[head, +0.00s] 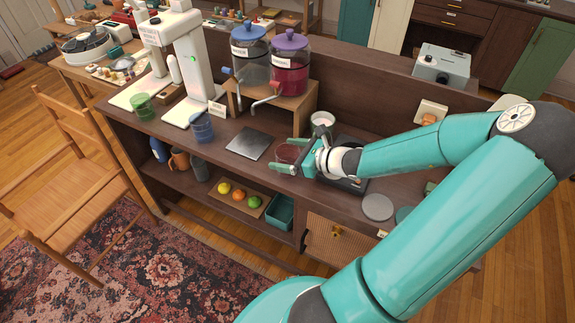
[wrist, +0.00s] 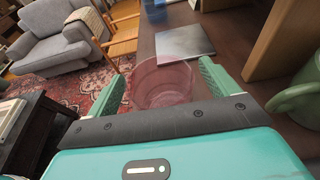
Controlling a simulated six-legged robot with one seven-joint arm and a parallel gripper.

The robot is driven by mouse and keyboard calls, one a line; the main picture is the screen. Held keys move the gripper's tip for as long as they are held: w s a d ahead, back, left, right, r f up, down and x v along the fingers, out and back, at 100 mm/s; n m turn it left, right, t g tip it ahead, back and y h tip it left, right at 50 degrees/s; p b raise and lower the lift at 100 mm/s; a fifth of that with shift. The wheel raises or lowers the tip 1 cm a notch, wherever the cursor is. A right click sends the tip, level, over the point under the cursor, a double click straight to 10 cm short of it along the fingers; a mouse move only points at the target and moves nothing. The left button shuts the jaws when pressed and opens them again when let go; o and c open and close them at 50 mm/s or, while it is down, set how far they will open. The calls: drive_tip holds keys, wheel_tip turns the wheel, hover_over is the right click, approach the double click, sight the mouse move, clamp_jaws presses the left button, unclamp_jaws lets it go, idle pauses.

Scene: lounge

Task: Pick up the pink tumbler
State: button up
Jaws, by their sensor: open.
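The pink tumbler (head: 288,153) is translucent and stands on the dark wooden counter, to the right of a flat metal plate. In the wrist view the pink tumbler (wrist: 163,82) shows between the two green fingers. My gripper (head: 286,157) is open, with one finger on each side of the tumbler. In the wrist view my gripper (wrist: 162,85) has visible space beside the tumbler near the left finger; the right finger is close to it. I cannot tell whether either finger touches it.
The metal plate (head: 249,143) lies left of the tumbler. A wooden stand (head: 300,103) with two drink dispensers is behind it. A blue tumbler (head: 201,127) and green tumbler (head: 143,107) are farther left. A green mug (wrist: 296,98) is at right.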

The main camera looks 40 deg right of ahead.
drive_tip(key=c, duration=1.2)
drive_tip(key=shift+c, duration=0.2)
drive_tip(key=shift+r, duration=0.2)
